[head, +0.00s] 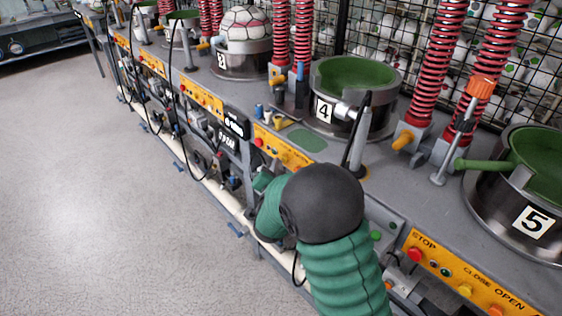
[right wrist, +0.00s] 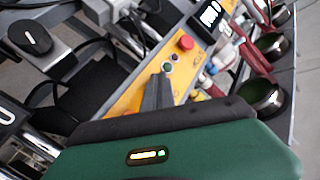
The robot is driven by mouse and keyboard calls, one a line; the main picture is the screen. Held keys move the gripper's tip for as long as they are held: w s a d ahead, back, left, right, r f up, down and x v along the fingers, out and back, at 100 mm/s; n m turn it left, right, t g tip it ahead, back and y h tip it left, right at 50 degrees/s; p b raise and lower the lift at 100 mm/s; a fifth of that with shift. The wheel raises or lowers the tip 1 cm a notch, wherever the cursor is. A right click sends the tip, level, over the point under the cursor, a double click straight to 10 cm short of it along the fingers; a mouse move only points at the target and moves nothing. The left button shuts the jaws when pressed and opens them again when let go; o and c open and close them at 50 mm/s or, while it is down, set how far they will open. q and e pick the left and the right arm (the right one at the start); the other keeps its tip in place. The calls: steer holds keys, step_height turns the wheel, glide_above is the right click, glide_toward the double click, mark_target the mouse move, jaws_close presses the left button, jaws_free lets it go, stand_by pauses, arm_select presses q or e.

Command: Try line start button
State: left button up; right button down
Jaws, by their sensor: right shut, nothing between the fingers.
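My right gripper (right wrist: 160,80) is shut and empty, its dark fingertips at a yellow button panel (right wrist: 130,98) in the right wrist view. A larger red button (right wrist: 186,43) sits farther along the panel. No readable label marks the line start button. In the head view, my green right arm hides the fingers. It reaches toward the yellow panel (head: 282,150) below the station marked 4 (head: 352,112). My left gripper is not in view.
Another yellow panel (head: 470,280) with STOP, CLOSE and OPEN labels is at the lower right, below the station marked 5 (head: 535,222). Red coiled hoses (head: 440,60) and a black mesh fence stand behind the bench. The grey floor (head: 90,180) at left is clear.

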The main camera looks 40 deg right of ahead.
steer(key=shift+s+a, duration=0.1)
steer(key=shift+a, duration=0.7)
steer(key=shift+s+a+p, duration=0.2)
steer(key=shift+a+p, duration=0.2)
steer(key=shift+a, duration=2.15)
